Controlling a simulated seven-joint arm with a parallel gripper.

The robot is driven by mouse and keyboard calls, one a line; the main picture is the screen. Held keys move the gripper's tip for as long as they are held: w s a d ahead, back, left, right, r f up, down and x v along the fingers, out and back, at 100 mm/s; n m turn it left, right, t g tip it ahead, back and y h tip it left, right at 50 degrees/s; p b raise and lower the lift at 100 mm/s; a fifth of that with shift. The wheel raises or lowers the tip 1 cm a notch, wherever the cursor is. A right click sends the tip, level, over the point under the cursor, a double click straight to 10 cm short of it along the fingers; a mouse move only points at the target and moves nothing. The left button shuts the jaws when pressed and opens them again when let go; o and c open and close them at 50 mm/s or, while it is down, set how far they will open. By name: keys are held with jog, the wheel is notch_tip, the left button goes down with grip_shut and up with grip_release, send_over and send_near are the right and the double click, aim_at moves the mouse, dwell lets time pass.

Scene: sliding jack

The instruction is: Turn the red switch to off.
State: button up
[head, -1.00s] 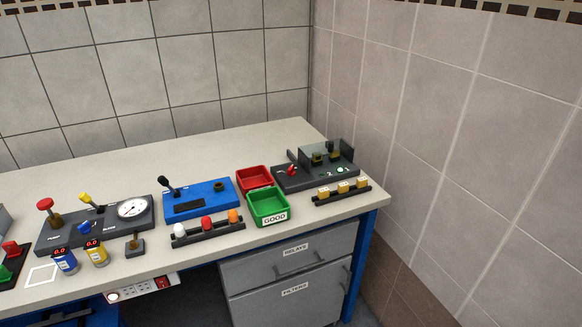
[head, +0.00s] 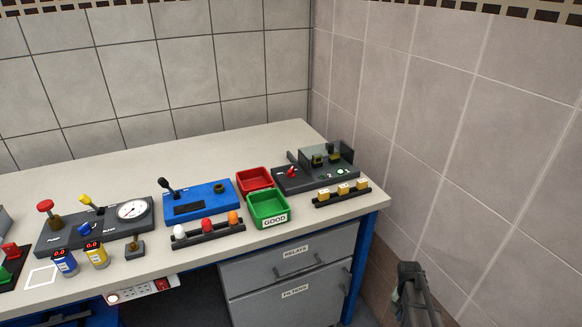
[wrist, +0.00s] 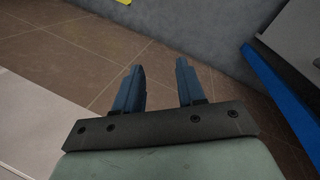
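A small red lever switch (head: 291,172) stands on the left part of a dark grey box (head: 318,171) at the right end of the workbench. Its label is too small to read. Another red switch (head: 162,284) sits on the white power strip under the bench's front edge. My gripper (wrist: 158,75) is open, with a clear gap between its two blue-grey fingers and only floor behind them. In the head view, the dark end of my arm shows at the lower right, off the bench's right end and apart from both switches.
Near the dark box are a rack of yellow blocks (head: 343,190), a red bin (head: 254,179) and a green bin (head: 269,208). A blue device (head: 200,202) stands further left. A tiled wall (head: 450,130) bounds the right side. Drawers (head: 290,278) are below.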

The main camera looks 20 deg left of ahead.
jog(key=w+a+r+m+t+h, duration=0.1)
jog(key=w+a+r+m+t, duration=0.15)
jog(key=w+r, duration=1.1)
jog(key=w+a+r+m+t, duration=0.15)
jog(key=w+a+r, duration=0.25)
jog(key=w+r, duration=0.95)
jog(key=a+r+n, duration=0.2)
jog(key=a+r, duration=0.7)
notch_tip(320, 180, up, 16)
jog(key=n+g+y, duration=0.2)
jog(key=n+y, duration=0.1)
jog(key=n, duration=0.2)
send_over(291, 169)
notch_tip(291, 169, down, 13)
jog(key=shift+s+f, duration=0.1)
jog(key=shift+c, duration=0.3)
grip_shut()
